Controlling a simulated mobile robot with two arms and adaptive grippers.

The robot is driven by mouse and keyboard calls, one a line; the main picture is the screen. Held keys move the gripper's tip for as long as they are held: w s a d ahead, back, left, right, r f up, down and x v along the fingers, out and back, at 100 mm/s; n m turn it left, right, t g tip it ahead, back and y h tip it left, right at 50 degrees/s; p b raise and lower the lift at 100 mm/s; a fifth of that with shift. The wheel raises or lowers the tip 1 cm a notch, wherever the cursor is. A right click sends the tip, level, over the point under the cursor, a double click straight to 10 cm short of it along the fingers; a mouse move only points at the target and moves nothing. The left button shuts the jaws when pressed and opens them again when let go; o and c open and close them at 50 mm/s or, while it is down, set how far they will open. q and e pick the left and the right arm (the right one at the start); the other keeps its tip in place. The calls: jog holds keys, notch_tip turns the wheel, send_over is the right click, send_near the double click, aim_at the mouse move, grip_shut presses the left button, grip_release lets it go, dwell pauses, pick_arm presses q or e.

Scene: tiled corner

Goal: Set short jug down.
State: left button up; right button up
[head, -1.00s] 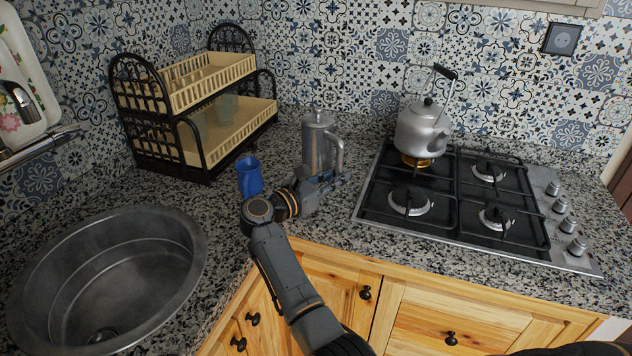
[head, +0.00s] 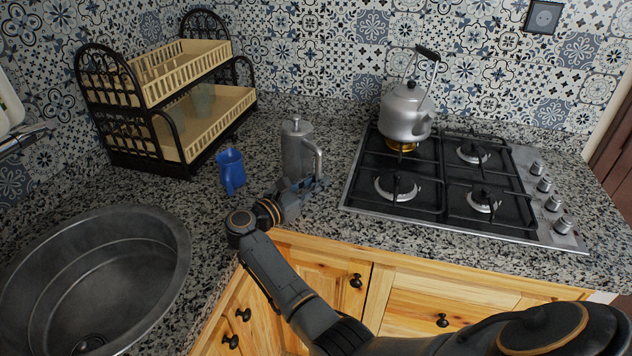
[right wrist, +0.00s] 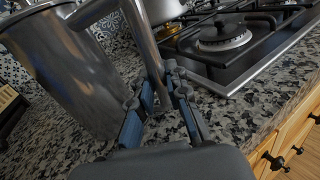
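The short jug looks to be the grey metal lidded jug (head: 296,150), upright at the counter between the dish rack and the hob. Its lower part is partly hidden by my right gripper (head: 308,184). In the right wrist view the jug (right wrist: 82,75) fills the left side, its handle running down between the fingers of my right gripper (right wrist: 168,92). The fingers appear closed on the handle's lower part. Whether the jug's base touches the counter is hard to tell. My left gripper is not in view.
The gas hob (head: 352,198) with a kettle (head: 405,112) is to the right. A dish rack (head: 160,155) stands behind left, and a round sink (head: 165,225) lies at front left. Speckled counter (head: 335,150) is free between jug and hob.

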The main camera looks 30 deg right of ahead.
jog(key=o, duration=0.3)
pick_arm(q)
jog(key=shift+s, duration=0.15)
pick_arm(e)
jog(key=shift+o, duration=0.5)
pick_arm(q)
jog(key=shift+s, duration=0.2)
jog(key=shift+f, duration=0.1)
